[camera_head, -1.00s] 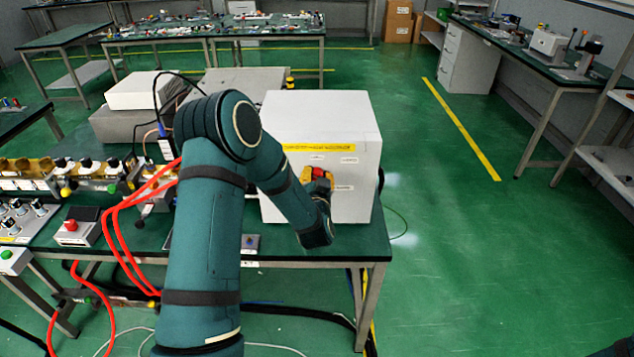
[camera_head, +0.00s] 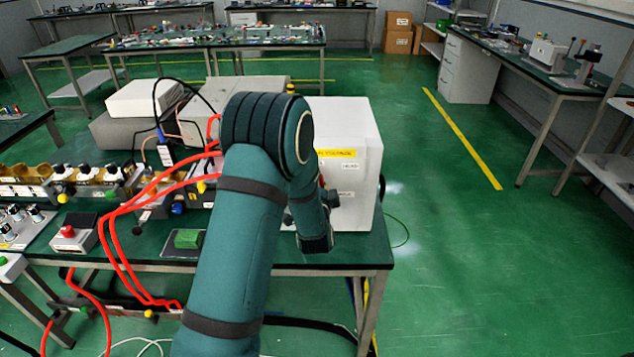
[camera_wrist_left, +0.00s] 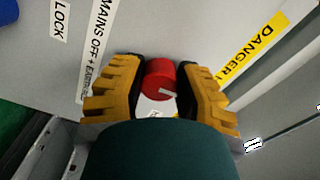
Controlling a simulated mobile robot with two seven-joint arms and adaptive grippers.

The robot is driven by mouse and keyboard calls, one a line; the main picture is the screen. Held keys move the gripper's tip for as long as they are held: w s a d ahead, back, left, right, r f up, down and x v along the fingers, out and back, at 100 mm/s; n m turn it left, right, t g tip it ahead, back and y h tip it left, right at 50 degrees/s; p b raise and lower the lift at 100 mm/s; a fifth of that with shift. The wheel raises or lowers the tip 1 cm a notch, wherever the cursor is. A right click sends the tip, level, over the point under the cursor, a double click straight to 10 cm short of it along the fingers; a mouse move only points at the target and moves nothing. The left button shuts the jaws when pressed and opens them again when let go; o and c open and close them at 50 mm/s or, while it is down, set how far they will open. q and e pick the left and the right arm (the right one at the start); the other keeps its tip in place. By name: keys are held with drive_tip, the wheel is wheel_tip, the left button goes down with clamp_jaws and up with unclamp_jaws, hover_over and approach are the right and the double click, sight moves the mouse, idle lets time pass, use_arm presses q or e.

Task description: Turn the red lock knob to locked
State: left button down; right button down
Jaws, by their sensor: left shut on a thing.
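The red lock knob (camera_wrist_left: 161,80) is on the front of the white cabinet (camera_head: 352,195), with a pale mark on its face. My left gripper (camera_wrist_left: 161,88) has its yellow-and-black fingers on both sides of the knob in the left wrist view and is shut on it. Labels reading "LOCK" (camera_wrist_left: 60,20) and "MAINS OFF + EARTH" (camera_wrist_left: 95,45) are beside the knob. In the head view my left arm hides most of the cabinet's front, the knob and most of the gripper. My right gripper is not in view.
A yellow danger label (camera_wrist_left: 255,48) is on the cabinet front. Left of my arm, a green block (camera_head: 188,238), a red button box (camera_head: 70,233) and red cables (camera_head: 112,225) are on the bench. The floor right of the bench is clear.

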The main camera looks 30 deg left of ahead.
use_arm(q)
drive_tip(key=shift+s+a+m, duration=0.1)
drive_tip(key=shift+a+m, duration=0.05)
drive_tip(key=shift+m, duration=0.45)
drive_tip(key=c, duration=0.6)
unclamp_jaws()
drive_tip(key=shift+a, duration=0.1)
drive_tip(key=v, duration=1.2)
